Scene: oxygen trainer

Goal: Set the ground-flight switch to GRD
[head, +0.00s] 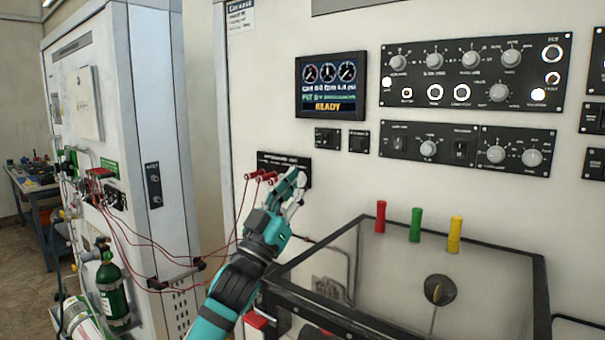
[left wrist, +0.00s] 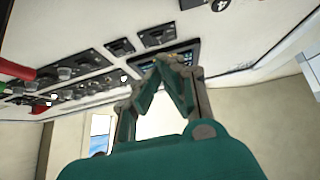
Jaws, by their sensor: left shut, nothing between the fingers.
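The labels are too small to read, so I cannot tell which control is the ground-flight switch. Two small black switch plates, a left one (head: 328,138) and a right one (head: 359,141), sit below the display. A wider black panel (head: 427,146) to their right carries rocker switches and a knob. My left gripper (head: 298,180) is shut and empty, in front of the white console wall, below and left of these plates. In the left wrist view its fingers (left wrist: 172,62) meet at the tips, with the console panels behind. My right gripper is not in view.
Red plugs (head: 262,177) with thin red cables sit in a black socket panel (head: 284,160) close beside my left gripper. A dark-framed clear box (head: 400,270) with red, green and yellow handles juts out at lower right. The lit display (head: 331,86) reads READY. A green cylinder (head: 112,290) stands at left.

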